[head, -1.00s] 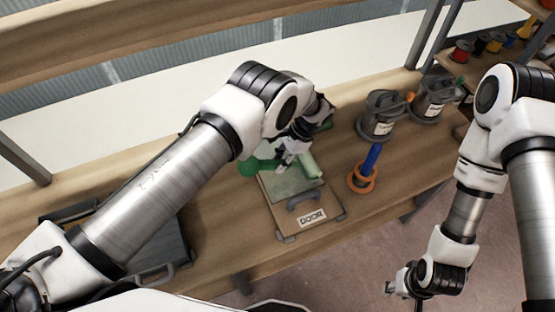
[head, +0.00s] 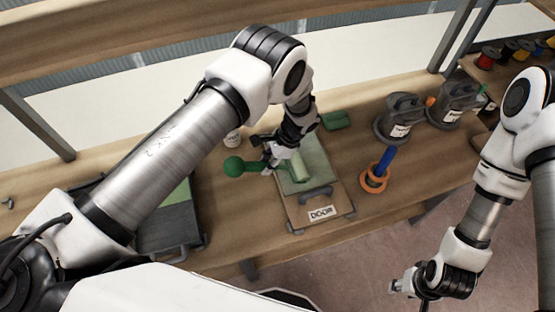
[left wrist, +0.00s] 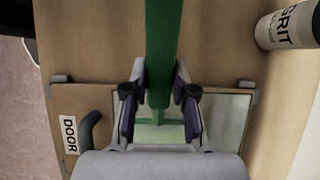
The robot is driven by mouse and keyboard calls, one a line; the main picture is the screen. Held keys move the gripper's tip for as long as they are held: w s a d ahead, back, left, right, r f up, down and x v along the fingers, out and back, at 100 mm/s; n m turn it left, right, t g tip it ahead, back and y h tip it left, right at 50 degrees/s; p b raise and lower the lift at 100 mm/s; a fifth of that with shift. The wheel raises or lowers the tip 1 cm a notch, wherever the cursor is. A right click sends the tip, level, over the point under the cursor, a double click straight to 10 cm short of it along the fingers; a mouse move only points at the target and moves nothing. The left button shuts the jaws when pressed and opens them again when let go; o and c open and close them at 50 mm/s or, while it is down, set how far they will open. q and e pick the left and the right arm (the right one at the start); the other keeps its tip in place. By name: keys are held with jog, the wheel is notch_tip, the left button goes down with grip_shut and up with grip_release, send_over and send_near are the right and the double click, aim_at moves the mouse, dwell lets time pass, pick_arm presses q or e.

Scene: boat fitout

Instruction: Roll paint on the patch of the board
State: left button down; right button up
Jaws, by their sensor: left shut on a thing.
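The board (head: 336,208) lies on the workbench, marked DOOR, with a dark handle at its front; it also shows in the left wrist view (left wrist: 90,97). Its pale green patch (head: 315,150) covers the far part. My left gripper (left wrist: 160,98) is shut on the green handle (left wrist: 163,45) of the paint roller; in the head view it is above the board's left side. The pale green roller head (head: 299,168) is over the front of the patch; I cannot tell whether it touches. My right gripper (head: 403,287) hangs away from the bench, its fingers too small to read.
A dark tray (head: 172,240) with green in it stands left of the board. Two grey cans (head: 400,118) and an orange ring with a blue post (head: 374,180) are to the right. A green block (head: 336,120) and a white GRIT cylinder (left wrist: 285,28) are nearby.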

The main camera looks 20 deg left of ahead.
aim_at(243, 160)
pick_arm(q)
jog(key=shift+s+a, duration=0.15)
jog(key=shift+a, duration=0.05)
jog(key=s+a, duration=0.1)
jog(key=a, duration=0.1)
jog(key=s+a, duration=0.1)
jog(key=a, duration=0.1)
jog(key=shift+s, duration=0.35)
jog(key=shift+r, duration=0.15)
jog(key=shift+r, duration=0.3)
notch_tip(243, 160, up, 7)
jog(key=shift+r, duration=0.15)
dwell(1.5)
